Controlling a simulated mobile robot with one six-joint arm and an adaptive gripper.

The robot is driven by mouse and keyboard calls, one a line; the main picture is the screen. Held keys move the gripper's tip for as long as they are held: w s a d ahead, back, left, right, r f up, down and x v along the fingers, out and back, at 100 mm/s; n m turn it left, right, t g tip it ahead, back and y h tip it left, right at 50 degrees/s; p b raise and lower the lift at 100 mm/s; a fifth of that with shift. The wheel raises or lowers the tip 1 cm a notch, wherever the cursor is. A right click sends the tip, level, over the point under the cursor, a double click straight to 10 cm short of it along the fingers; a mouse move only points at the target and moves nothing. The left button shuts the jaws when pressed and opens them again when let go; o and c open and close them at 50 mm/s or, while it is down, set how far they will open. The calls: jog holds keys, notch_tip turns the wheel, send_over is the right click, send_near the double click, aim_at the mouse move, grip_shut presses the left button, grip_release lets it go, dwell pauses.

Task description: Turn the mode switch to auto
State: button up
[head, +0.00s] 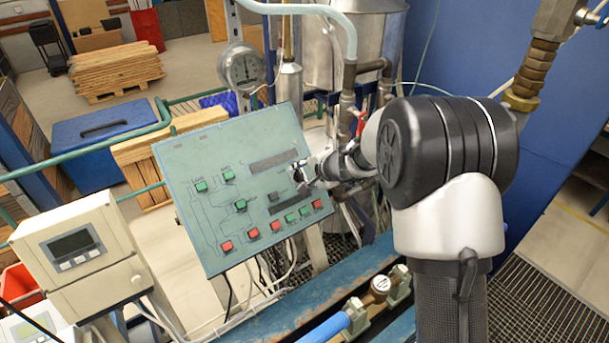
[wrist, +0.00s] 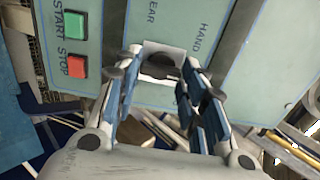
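The mode switch is a dark knob on a pale plate (wrist: 161,66) on the green control panel (head: 225,215). In the wrist view the word HAND stands to the right of the knob, with part of another word, EAR, above it. My gripper (wrist: 160,72) is open, with its two blue-padded fingers on either side of the knob and some room between them. In the head view my gripper (head: 302,180) is at the panel's right part and hides the switch. I cannot read the switch's setting or see the word auto.
Red and green buttons sit on the panel; a green START button (wrist: 69,24) and a red STOP button (wrist: 75,66) are left of my gripper. A beige meter (head: 75,250) stands at the left. Pipes and a pressure gauge (head: 241,68) are behind the panel.

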jog(key=c, duration=0.5)
jog(key=shift+m, duration=0.3)
jog(key=shift+c, duration=0.2)
jog(key=m+b, duration=0.1)
jog(key=m, duration=0.2)
jog(key=shift+m, duration=0.3)
jog(key=m, duration=0.4)
jog(key=shift+s+f+m, duration=0.1)
jog(key=shift+m, duration=0.2)
jog(key=shift+o, duration=0.2)
jog(key=shift+c, duration=0.2)
jog(key=o, duration=1.1)
